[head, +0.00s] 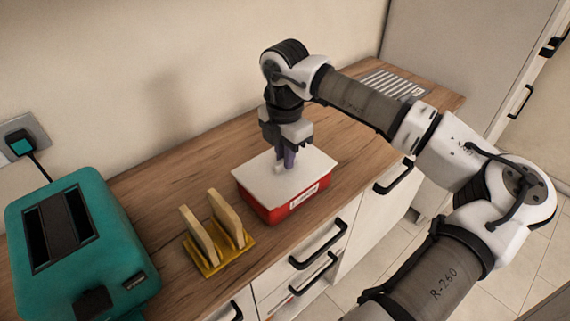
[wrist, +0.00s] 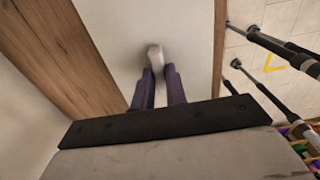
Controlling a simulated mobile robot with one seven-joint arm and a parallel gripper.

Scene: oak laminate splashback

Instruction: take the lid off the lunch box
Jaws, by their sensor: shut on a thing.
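The lunch box (head: 287,209) is a red box with a white label, standing near the front edge of the wooden counter. Its white lid (head: 310,176) lies flat on top and looks seated on the box. The lid also fills the middle of the wrist view (wrist: 190,45). A small pale knob (wrist: 155,55) stands up from the lid. My gripper (head: 285,165) points down over the lid, with its purple fingers shut on the knob. The fingers hide part of the knob.
A teal toaster (head: 80,240) stands at the left. A yellow rack (head: 218,253) holding bread slices is just left of the lunch box. A striped item (head: 393,84) lies at the counter's back right. Black drawer handles (head: 320,245) stick out below the front edge.

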